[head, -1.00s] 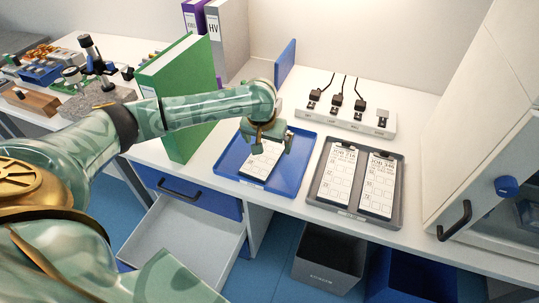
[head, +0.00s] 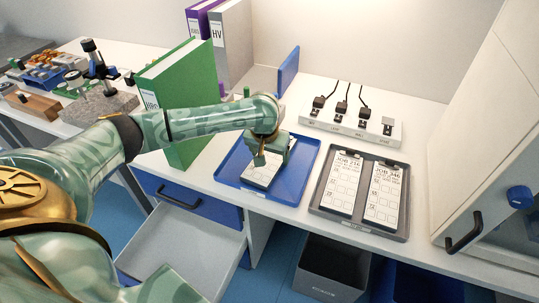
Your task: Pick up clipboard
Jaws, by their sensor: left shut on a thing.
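A white clipboard (head: 259,177) with a printed sheet lies in the blue tray (head: 293,189) on the bench. My left gripper (head: 266,160) is over its far part and shut on it; the gripper and wrist hide its top end. I cannot tell whether the clipboard is clear of the tray floor. Two more clipboards, the left one (head: 343,190) and the right one (head: 383,198), lie side by side in the grey tray (head: 358,226). My right gripper is not in view.
A green binder (head: 178,85) stands left of the blue tray. A power strip (head: 350,125) with plugged cables lies behind the grey tray. A white cabinet (head: 480,120) stands at the right. An open drawer (head: 180,245) juts out below the bench; a dark bin (head: 328,268) stands beneath.

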